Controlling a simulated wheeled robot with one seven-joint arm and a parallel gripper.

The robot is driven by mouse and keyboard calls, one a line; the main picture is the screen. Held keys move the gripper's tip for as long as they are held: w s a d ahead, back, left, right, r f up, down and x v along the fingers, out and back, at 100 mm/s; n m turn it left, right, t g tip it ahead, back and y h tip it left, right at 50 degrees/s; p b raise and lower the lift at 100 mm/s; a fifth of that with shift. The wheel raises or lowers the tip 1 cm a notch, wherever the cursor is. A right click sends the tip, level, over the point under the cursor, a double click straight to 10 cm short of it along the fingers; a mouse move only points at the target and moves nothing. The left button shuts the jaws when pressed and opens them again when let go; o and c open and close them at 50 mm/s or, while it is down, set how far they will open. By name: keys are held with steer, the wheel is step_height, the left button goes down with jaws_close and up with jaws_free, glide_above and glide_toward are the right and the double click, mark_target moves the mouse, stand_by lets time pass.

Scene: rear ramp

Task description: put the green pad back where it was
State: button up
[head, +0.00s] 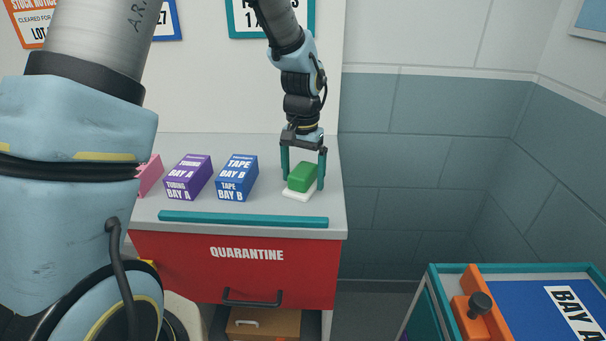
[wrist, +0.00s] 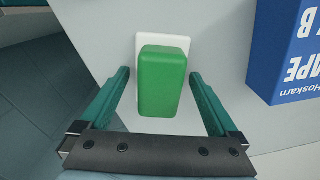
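The green pad (head: 302,177) sits on top of a white flat piece (head: 297,195) near the right end of the grey counter. In the wrist view the green pad (wrist: 163,82) lies between the two teal fingers, with the white piece (wrist: 150,41) showing beyond it. My gripper (head: 304,180) is open and points down around the pad. In the wrist view both fingers of my gripper (wrist: 160,95) stand apart from the pad, with a gap on each side.
A blue Tape Bay B box (head: 237,178), a purple Bay A box (head: 187,178) and a pink box (head: 150,175) stand left on the counter (head: 220,145). A teal strip (head: 243,219) runs along its front. A blue-topped cart (head: 545,300) stands at lower right.

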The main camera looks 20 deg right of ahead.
mark_target(303, 169)
step_height(303, 169, up, 12)
steer(key=b, duration=0.2)
steer(key=s+a+f+n, duration=0.1)
steer(key=a+f+n, duration=0.1)
steer(key=a, duration=0.8)
steer(key=s+a+f+n+t, duration=0.1)
steer(key=a+f+n, duration=0.2)
steer(key=a, duration=0.7)
steer(key=s+a+f+n, duration=0.2)
steer(key=a+n, duration=0.1)
steer(key=a, duration=0.7)
steer(key=shift+a+f+t, duration=0.1)
steer(key=shift+f+t, duration=0.15)
steer(key=shift+t, duration=0.05)
